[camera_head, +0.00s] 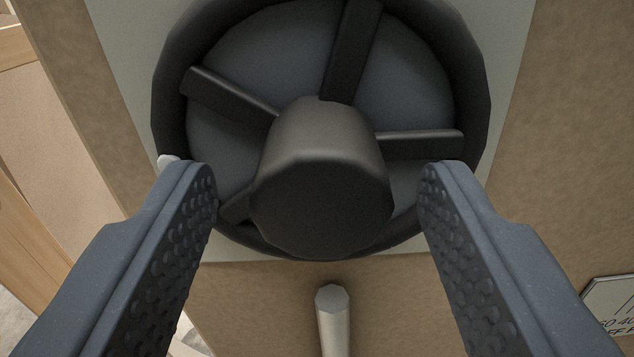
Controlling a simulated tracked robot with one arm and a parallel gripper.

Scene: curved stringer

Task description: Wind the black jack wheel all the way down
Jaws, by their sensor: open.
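The black jack wheel (471,75) fills the upper middle of the view, with a thick dark rim, several spokes and a large round hub (322,190) standing out toward me. My gripper (318,180) is open. Its two dark, studded fingers reach up from the lower left and lower right. Their tips lie on either side of the hub in the picture, with a gap to it on each side, and overlap the lower rim. I cannot tell whether a fingertip touches the rim. Part of the lower rim and lower spokes is hidden behind the hub and fingers.
A pale plate (125,60) lies behind the wheel on a brown panel (575,130). A light rod with a rounded end (333,315) stands below the hub, between the fingers. A small white label with writing (612,305) is at lower right. Wooden pieces (25,240) show at left.

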